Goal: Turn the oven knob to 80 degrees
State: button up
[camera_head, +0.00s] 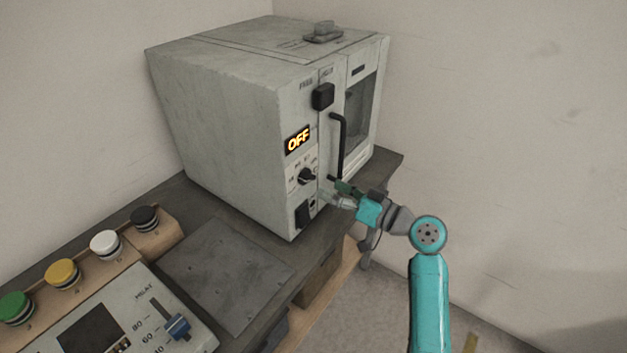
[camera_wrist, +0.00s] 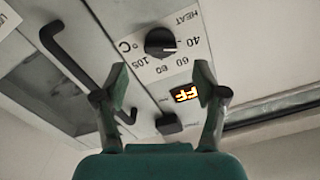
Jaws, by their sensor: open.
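The oven (camera_head: 225,120) is a grey box standing on the bench, with its front turned to the right. Its black knob (camera_head: 306,176) sits low on the front panel, under a display (camera_head: 298,140) that reads OFF. In the wrist view the knob (camera_wrist: 160,42) shows upside down, inside a HEAT scale marked 40, 60, 80 and 105; its white pointer mark is on the side of the 40. My gripper (camera_head: 334,190) is in front of the panel, just right of the knob. In the wrist view my gripper (camera_wrist: 160,84) has its fingers wide apart and empty, with the knob beyond them and not touched.
A black door handle (camera_head: 340,146) rises just above my gripper. A black square button (camera_head: 323,96) is higher on the panel, and a black switch (camera_head: 302,214) is below the knob. A slider panel (camera_head: 125,315) and several coloured buttons lie at the left.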

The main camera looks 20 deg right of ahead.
aim_at(311, 180)
jog(key=shift+x, duration=3.05)
jog(key=c, duration=1.1)
jog(key=shift+c, duration=0.2)
